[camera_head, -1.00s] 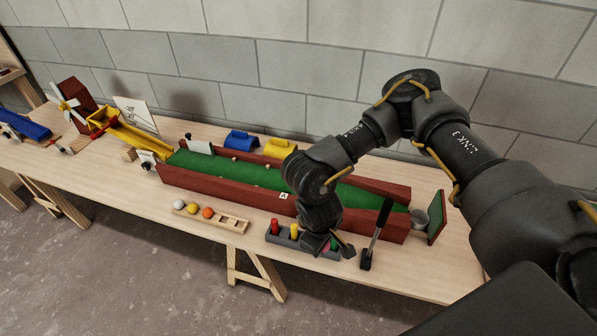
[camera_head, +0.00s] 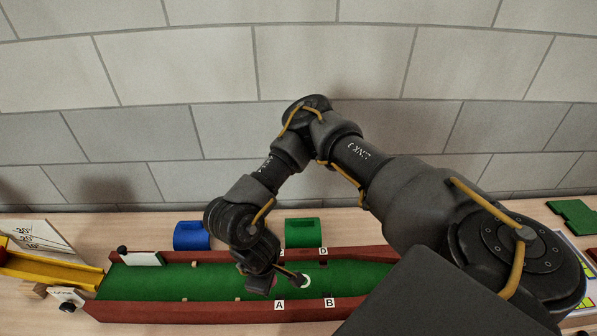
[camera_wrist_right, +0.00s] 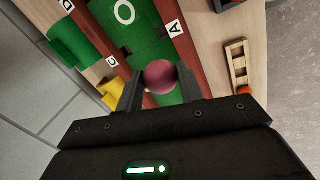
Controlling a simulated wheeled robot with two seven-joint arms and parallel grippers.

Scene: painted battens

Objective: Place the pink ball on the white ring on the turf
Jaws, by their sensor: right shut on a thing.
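The pink ball (camera_wrist_right: 159,76) sits between the fingertips of my right gripper (camera_wrist_right: 159,86), which is shut on it. In the head view the right gripper (camera_head: 272,279) hangs over the green turf (camera_head: 218,283), just left of the white ring (camera_head: 306,281); its finger partly overlaps the ring's edge there. The white ring (camera_wrist_right: 125,12) lies whole on the turf in the right wrist view, beyond the ball and apart from it. How high the ball is above the turf I cannot tell. My left gripper is not in view.
Dark red walls (camera_head: 190,312) edge the turf lane. A white plate (camera_head: 142,259) stands at the lane's left end. A wooden rack (camera_wrist_right: 236,62) and orange ball (camera_wrist_right: 244,90) lie outside the lane.

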